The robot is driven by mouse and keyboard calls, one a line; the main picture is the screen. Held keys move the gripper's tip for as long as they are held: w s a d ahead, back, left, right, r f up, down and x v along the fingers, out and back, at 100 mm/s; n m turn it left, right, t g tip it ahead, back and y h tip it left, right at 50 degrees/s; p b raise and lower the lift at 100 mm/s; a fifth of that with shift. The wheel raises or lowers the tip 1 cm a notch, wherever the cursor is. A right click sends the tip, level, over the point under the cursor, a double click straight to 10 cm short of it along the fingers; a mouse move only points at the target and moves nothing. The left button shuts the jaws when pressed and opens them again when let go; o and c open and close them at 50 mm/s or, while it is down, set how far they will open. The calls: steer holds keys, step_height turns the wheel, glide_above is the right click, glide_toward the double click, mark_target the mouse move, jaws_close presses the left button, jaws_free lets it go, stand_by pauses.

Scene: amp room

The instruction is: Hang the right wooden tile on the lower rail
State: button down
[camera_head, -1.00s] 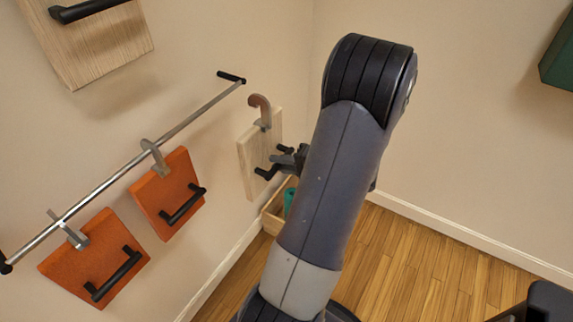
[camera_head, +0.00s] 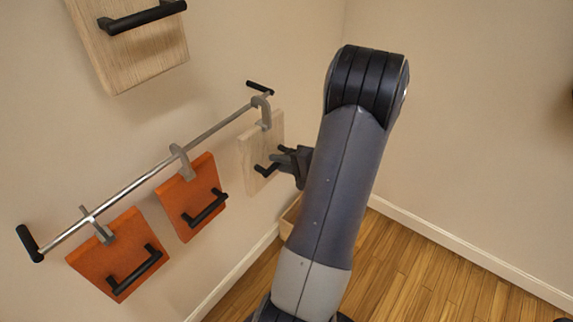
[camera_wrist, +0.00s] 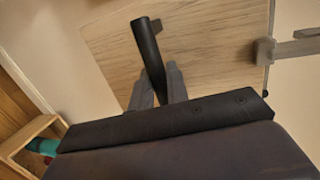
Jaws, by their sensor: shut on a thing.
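The pale wooden tile (camera_head: 258,143) is upright by the wall at the right end of the lower rail (camera_head: 135,185). Its grey hook (camera_head: 262,108) overlaps the rail just left of the black end piece; I cannot tell whether it bears on the rail. My gripper (camera_head: 281,160) is shut on the tile's black handle (camera_head: 264,170). In the wrist view, my gripper (camera_wrist: 157,88) pinches the black handle (camera_wrist: 147,45) in front of the wooden tile (camera_wrist: 190,40), and the grey hook (camera_wrist: 290,48) reaches out to the right.
Two orange tiles, the nearer one (camera_head: 115,262) and the middle one (camera_head: 190,200), hang on the same rail to the left. Another wooden tile (camera_head: 130,55) is higher up at the left. A wooden box (camera_wrist: 22,140) with a teal thing (camera_wrist: 42,146) stands below on the floor.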

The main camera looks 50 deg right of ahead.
mark_target(268, 162)
steer(key=shift+w+a+r+p, duration=0.15)
steer(key=shift+w+p, duration=0.45)
steer(key=shift+w, duration=0.9)
steer(key=shift+w+a+p, duration=0.1)
steer(key=shift+w+p, duration=0.5)
steer(key=shift+w, duration=0.9)
step_height(268, 162, down, 3)
steer(key=b, duration=0.3)
steer(key=shift+s, duration=0.1)
steer(key=shift+b, duration=0.3)
steer(key=c, duration=1.3)
jaws_free()
steer(key=v, duration=1.1)
steer(key=shift+a, duration=0.1)
